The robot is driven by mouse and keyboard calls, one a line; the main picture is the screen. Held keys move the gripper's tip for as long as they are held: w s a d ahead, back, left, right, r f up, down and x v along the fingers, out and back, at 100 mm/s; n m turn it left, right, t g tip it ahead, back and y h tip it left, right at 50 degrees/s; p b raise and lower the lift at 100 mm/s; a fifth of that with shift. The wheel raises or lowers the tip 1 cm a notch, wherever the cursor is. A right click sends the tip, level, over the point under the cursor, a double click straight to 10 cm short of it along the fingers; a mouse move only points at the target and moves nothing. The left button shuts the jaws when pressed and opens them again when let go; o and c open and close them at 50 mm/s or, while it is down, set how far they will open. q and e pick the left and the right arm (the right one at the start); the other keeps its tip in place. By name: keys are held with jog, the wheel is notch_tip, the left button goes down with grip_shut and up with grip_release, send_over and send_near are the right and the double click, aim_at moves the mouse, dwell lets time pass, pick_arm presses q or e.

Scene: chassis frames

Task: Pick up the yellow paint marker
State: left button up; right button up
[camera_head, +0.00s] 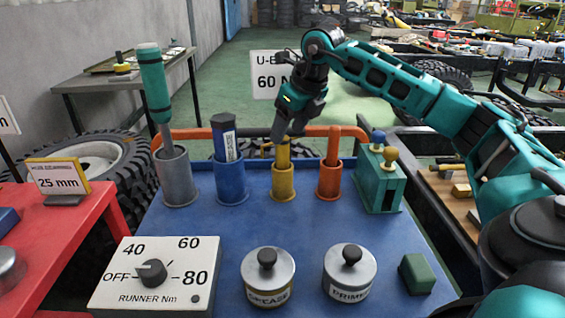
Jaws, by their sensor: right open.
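The yellow paint marker (283,155) stands upright in a yellow cup (283,184) on the blue table top, in the middle of the row of cups. My right gripper (288,134) is right above the marker, pointing down, with its fingers at the marker's top. The fingers hide the marker's upper end, and I cannot tell whether they touch it. The gripper is open. My left gripper is not in view.
Beside the marker stand a blue cup (231,186) with a blue tube and an orange cup (329,183) with an orange stick. A grey cup (176,178) holds a teal-handled tool. A teal block (378,188) stands right. Two lidded tins (268,284) and a dial box (155,280) sit in front.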

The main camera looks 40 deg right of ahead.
aim_at(283, 167)
jog(key=x, duration=0.4)
jog(key=b+x, duration=0.1)
jog(key=shift+w+a+f, duration=0.1)
jog(key=shift+a+f, duration=0.2)
jog(key=shift+f, duration=0.1)
jog(key=shift+r, duration=0.1)
jog(key=c, duration=1.1)
